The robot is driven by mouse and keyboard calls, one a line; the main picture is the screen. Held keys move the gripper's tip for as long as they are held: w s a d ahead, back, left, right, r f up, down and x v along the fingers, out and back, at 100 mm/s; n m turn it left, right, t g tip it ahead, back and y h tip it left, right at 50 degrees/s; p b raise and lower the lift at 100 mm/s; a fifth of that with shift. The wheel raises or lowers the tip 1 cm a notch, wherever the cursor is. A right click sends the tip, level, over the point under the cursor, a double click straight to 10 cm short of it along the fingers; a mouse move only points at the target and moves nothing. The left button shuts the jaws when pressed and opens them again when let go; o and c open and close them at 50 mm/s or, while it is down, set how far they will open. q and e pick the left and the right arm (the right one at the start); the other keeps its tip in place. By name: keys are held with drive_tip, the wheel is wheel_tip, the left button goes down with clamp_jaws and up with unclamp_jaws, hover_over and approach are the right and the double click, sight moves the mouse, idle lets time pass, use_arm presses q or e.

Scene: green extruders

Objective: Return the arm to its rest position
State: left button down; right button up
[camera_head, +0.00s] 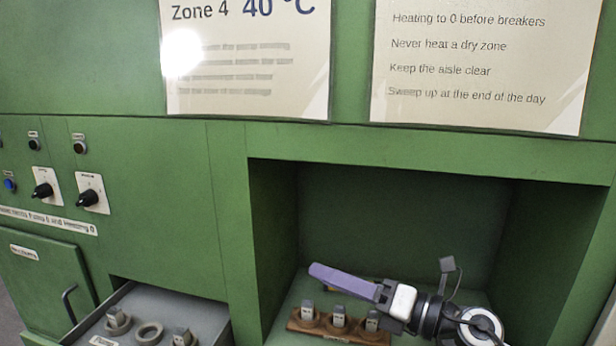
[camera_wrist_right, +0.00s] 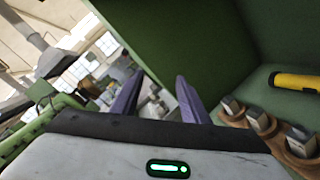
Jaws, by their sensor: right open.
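My right gripper (camera_head: 345,283) has purple fingers and reaches into the green recess from the right, pointing left. It is above and behind a brown wooden holder with several grey-topped pieces. In the right wrist view its two fingers (camera_wrist_right: 155,98) stand apart with nothing between them. Dark recess wall and a bright room show beyond the fingertips. My left gripper is in neither view.
The green recess (camera_head: 400,220) has side walls close to my right arm. The wooden holder (camera_head: 310,326) sits on its floor. A yellow cylinder (camera_wrist_right: 298,81) lies behind it. An open grey drawer (camera_head: 205,312) holds several round pieces.

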drive_tip(key=d+r+m+t+h, duration=0.3)
drive_tip(key=d+m+t+h, duration=0.55)
drive_tip(key=m, duration=0.85)
drive_tip(key=s+d+f+m+g+h, duration=0.1)
drive_tip(key=s+d+f+m+h, duration=0.25)
drive_tip(key=d+f+m, duration=0.3)
drive_tip(key=s+d+f+m+g+h, duration=0.1)
drive_tip(key=s+d+f+m+h, duration=0.2)
drive_tip(key=d+f+m+h, duration=0.3)
drive_tip(key=s+f+m+g, duration=0.5)
drive_tip(key=s+f+g, duration=0.2)
drive_tip(key=s+f, duration=0.45)
drive_tip(key=s+a+f+m+g+y, duration=0.1)
drive_tip(key=s+a+f+g, duration=0.15)
drive_tip(key=s, duration=0.55)
drive_tip(key=s+a+f+m+g+y, duration=0.1)
drive_tip(key=s+f+g+y, duration=0.15)
drive_tip(key=s, duration=0.55)
drive_tip(key=w+a+f+t, duration=0.2)
drive_tip(key=f, duration=0.3)
drive_tip(key=w+a+f+t+y, duration=0.1)
drive_tip(key=w+a+f+t, duration=0.1)
drive_tip(key=f, duration=0.4)
drive_tip(key=shift+w+a+f, duration=0.2)
drive_tip(key=shift+a+f, duration=0.1)
drive_tip(key=shift+a, duration=0.2)
